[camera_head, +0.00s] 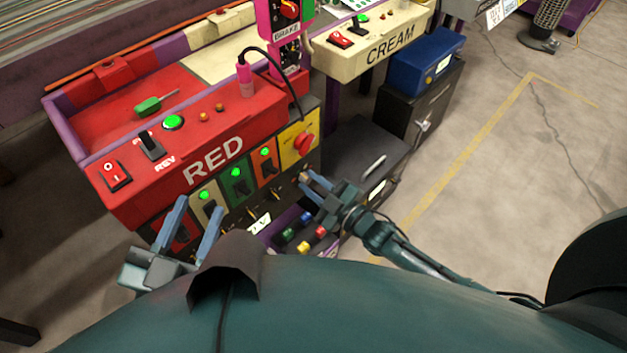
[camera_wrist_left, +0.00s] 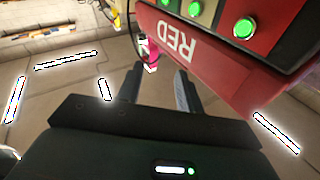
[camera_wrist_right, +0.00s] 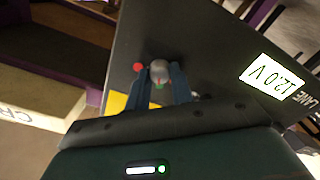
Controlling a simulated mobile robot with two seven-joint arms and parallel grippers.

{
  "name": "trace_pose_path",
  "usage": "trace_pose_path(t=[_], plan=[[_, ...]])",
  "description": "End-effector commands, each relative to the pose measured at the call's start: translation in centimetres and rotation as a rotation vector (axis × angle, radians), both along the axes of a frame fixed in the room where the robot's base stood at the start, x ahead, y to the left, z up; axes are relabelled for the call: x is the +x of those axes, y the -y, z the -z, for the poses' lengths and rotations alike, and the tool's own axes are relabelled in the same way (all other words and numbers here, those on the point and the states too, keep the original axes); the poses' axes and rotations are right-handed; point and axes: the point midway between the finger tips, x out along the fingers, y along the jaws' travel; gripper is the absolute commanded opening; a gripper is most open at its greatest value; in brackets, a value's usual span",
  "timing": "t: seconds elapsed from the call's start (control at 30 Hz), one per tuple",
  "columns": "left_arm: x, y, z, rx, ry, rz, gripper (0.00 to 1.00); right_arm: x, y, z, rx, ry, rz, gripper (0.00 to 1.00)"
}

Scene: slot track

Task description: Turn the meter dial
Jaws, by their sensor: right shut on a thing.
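The meter dial (camera_wrist_right: 159,70) is a small grey round knob on the dark front panel in the right wrist view. My right gripper (camera_wrist_right: 160,75) is shut on it, one finger on each side. In the head view my right gripper (camera_head: 303,182) is at the right end of the lower black panel, and its fingers partly hide the dial. The meter display (camera_wrist_right: 270,76) reads 12.0 V; in the head view it is small and angled (camera_head: 259,222). My left gripper (camera_head: 199,206) is open and empty in front of the red console's left part.
The red console (camera_head: 255,125) carries switches and green lights. A yellow panel with a red knob (camera_head: 303,145) sits just above my right gripper. An open drawer (camera_head: 285,228) with coloured pieces lies below. A black cabinet (camera_head: 365,150) stands to the right.

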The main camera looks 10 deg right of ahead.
Motion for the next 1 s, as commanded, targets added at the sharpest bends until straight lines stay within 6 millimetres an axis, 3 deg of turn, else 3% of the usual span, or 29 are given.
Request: trace_pose_path(t=[1.0], plan=[[-0.30, -0.14, -0.03, 0.039, -0.006, -0.013, 0.36, -0.03, 0.11, 0.08, 0.802, -0.533, 0.001, 0.00]])
